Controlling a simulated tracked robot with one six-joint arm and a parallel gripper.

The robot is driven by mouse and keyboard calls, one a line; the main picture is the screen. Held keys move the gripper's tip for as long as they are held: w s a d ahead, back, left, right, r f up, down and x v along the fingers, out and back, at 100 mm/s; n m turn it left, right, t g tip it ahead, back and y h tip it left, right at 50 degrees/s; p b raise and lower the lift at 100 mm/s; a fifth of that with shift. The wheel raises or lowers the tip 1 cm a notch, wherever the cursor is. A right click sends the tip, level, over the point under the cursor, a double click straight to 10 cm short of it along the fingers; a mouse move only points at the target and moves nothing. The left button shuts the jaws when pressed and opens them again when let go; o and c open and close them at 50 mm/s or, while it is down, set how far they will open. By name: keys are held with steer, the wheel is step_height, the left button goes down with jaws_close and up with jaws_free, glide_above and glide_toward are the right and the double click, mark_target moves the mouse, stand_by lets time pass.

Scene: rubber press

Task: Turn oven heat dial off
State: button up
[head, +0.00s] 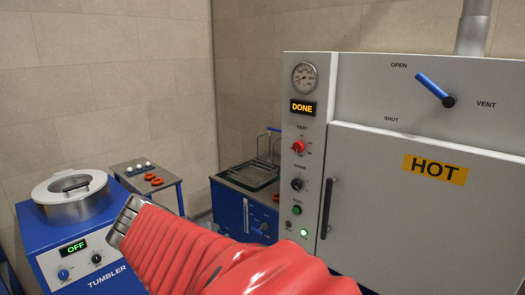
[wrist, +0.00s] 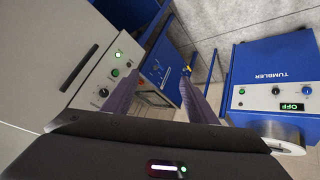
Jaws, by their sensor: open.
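The oven (head: 345,100) stands at the right in the head view, with a narrow control panel on its left side. The red heat dial (head: 298,147) is on this panel, under a "HEAT" label and a display reading "DONE" (head: 303,108). Its setting is too small to read. In the wrist view, the oven's lower panel (wrist: 118,78) shows at the left, but I cannot make out the red dial. My gripper (wrist: 162,74) is open and empty, its two fingers apart, pointing between oven and tumbler. My red-sleeved arm crosses the bottom of the head view.
The oven door has a dark handle (head: 326,208) and a "HOT" sign (head: 435,169). A blue vent lever (head: 434,86) sits above. A blue tumbler (head: 75,240) reads "OFF".

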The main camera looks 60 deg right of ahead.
steer(key=w+d+r+m+g+h, duration=0.1)
steer(key=d+r+m+h, duration=0.15)
steer(key=d, duration=0.55)
steer(key=d+r+m+g+h, duration=0.2)
steer(key=d+r+m, duration=0.15)
steer(key=d, duration=0.55)
steer(key=m+h, duration=0.5)
glide_toward(297, 149)
steer(key=shift+g, duration=0.4)
steer(key=a, duration=0.3)
steer(key=w+a, duration=0.1)
steer(key=a, duration=0.1)
steer(key=shift+d, duration=0.1)
steer(key=d, duration=0.4)
steer(key=s+d, duration=0.1)
steer(key=d, duration=0.8)
steer(key=shift+s+d, duration=0.2)
steer(key=shift+d, duration=0.1)
steer(key=shift+c, duration=0.7)
steer(key=c, duration=0.9)
steer(key=shift+d, duration=0.1)
